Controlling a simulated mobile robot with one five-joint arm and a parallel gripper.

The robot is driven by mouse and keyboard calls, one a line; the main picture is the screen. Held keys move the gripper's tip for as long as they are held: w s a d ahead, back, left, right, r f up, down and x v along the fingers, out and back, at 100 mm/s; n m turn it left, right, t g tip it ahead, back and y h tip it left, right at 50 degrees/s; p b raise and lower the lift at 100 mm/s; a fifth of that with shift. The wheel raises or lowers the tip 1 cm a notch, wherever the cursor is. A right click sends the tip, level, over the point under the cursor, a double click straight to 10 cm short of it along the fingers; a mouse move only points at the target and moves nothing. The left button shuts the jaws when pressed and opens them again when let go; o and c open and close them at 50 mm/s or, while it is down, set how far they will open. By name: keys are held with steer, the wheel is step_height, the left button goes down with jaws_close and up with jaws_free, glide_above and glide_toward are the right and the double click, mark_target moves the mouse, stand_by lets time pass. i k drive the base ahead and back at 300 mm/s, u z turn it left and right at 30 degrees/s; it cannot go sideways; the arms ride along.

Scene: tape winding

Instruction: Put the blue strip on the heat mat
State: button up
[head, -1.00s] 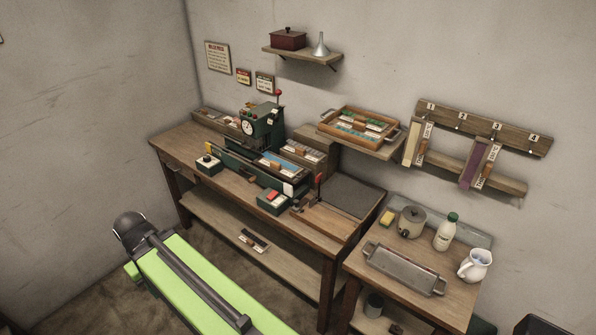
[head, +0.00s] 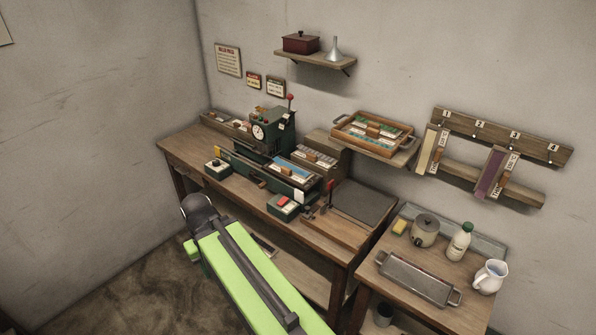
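A light-blue strip (head: 288,168) lies in the top of the long dark-green trough (head: 262,176) in front of the press on the workbench. It looks flat and lengthwise, but is small here. A flat dark-grey pad (head: 364,202) lies bare at the right end of the workbench. A second grey mat (head: 485,243) lies along the back of the side table, partly hidden by a pot and a bottle. I cannot tell for certain which is the heat mat. My green and black arm shows at the lower left, in front of the workbench; my gripper is out of sight.
A green press (head: 268,130) stands on the workbench. A small red-topped box (head: 283,207) sits at its front edge. The side table holds a metal tray (head: 418,280), a pot (head: 425,230), a bottle (head: 459,242) and a jug (head: 490,276). A wooden tray (head: 371,133) sits on the shelf.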

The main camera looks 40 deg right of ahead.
mark_target(360, 200)
steer(key=u, duration=0.05)
steer(key=i, duration=1)
steer(key=z, duration=0.05)
